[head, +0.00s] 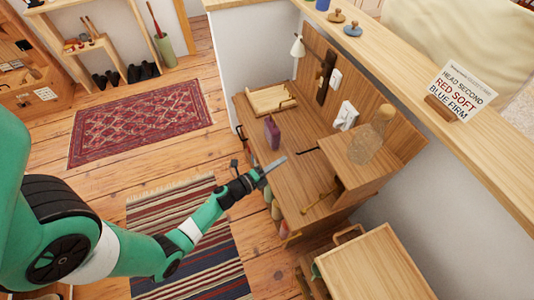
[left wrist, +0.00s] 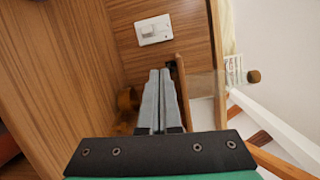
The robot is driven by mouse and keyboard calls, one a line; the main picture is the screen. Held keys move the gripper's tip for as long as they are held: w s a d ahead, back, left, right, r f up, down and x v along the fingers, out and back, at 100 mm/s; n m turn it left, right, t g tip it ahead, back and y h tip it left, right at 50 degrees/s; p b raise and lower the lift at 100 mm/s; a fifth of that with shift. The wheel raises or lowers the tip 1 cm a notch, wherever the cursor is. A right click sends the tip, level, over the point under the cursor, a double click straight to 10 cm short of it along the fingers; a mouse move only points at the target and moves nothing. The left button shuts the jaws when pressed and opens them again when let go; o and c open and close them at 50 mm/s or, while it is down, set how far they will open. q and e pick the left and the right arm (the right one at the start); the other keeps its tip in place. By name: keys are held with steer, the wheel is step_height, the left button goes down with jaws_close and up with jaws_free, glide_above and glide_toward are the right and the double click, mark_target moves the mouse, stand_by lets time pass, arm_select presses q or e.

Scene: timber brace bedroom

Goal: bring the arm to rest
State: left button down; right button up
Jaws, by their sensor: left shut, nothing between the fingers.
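My left arm is green with black joints and reaches in from the left in the head view. Its gripper (head: 275,165) is over the front edge of the wooden desk (head: 310,205), with its grey fingers pointing right. In the left wrist view the two fingers (left wrist: 159,82) lie together, shut, with nothing between them. A white switch plate (left wrist: 153,30) shows on the wood panel beyond them. My right gripper is in neither view.
A purple object (head: 272,133) and a wooden tray (head: 270,99) are on the desk. A glass bottle (head: 372,137) stands on the raised box. A sign (head: 462,90) stands on the ledge. A lower wooden cabinet (head: 372,268) is at the front. Open floor lies left, with two rugs (head: 140,118).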

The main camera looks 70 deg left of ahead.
arm_select(q)
steer(key=s+a, duration=0.1)
steer(key=a, duration=0.1)
steer(key=s+a, duration=0.2)
steer(key=shift+p, duration=0.3)
